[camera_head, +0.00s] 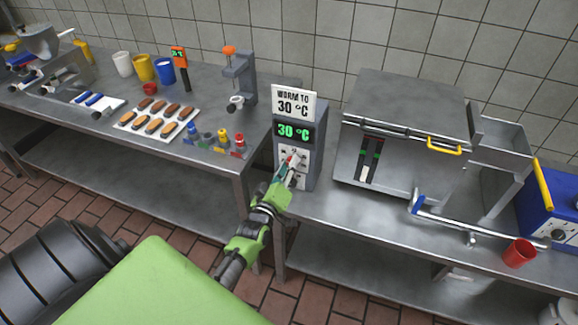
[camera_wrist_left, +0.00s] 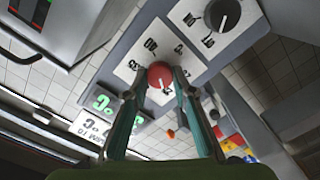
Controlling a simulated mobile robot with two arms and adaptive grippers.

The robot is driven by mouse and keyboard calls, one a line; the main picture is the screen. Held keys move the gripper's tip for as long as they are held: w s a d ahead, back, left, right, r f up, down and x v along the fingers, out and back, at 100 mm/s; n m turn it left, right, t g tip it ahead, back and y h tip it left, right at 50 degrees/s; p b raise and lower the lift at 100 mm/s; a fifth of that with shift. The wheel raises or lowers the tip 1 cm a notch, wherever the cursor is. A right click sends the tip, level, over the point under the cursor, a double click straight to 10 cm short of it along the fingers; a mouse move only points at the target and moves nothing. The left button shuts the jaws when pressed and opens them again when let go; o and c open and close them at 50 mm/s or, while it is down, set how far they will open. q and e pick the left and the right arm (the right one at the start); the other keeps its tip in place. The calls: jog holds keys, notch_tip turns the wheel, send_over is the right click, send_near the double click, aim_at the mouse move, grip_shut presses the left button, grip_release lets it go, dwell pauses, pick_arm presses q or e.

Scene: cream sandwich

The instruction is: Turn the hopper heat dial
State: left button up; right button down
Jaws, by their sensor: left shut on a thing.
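The hopper heat dial is a red knob with a white pointer mark on a white numbered panel; it shows in the left wrist view (camera_wrist_left: 160,75). My left gripper (camera_head: 289,163) is at the panel. In the left wrist view its two fingers (camera_wrist_left: 158,84) are shut on the red dial, one on each side. My right gripper is not in view.
A steel machine (camera_head: 400,140) with a yellow handle stands right of the control box. A red cup (camera_head: 519,253) is near the right table's front edge. A tray of pastries (camera_head: 158,119), small nozzles and cups occupy the left table.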

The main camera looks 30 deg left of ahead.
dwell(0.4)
pick_arm(q)
jog(key=o, duration=1.1)
jog(key=v, duration=1.2)
jog(key=shift+d, duration=0.1)
